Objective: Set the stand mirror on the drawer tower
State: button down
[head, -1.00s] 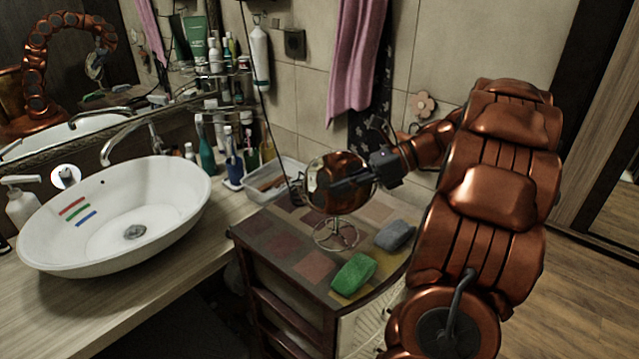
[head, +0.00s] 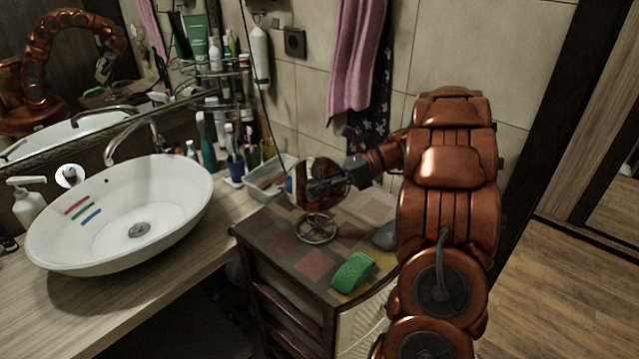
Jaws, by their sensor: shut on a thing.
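The stand mirror (head: 300,183) has a round head and a wire ring base (head: 316,229). My gripper (head: 325,185) is shut on its round head, coming from the right. The mirror is upright over the drawer tower (head: 282,262), toward the back left part of its patchwork top. The ring base looks at or very near the top surface; I cannot tell whether it touches. My gripper covers part of the mirror's head.
A green sponge (head: 352,272) lies at the tower's front edge. A grey sponge (head: 385,237) is partly hidden by my arm. A clear bin (head: 270,182) stands behind the mirror. The white basin (head: 120,215) is at the left.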

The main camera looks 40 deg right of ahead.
jog(key=shift+f, duration=0.15)
jog(key=c, duration=1.2)
grip_release()
jog(key=shift+d+r, duration=0.15)
jog(key=shift+r, duration=0.2)
jog(key=p+v, duration=0.4)
jog(key=v, duration=0.2)
jog(key=shift+s+d+r+p, duration=0.1)
jog(key=shift+d+r+p, duration=0.05)
jog(key=shift+p, duration=0.15)
jog(key=shift+s+d, duration=0.25)
jog(key=shift+d, duration=0.1)
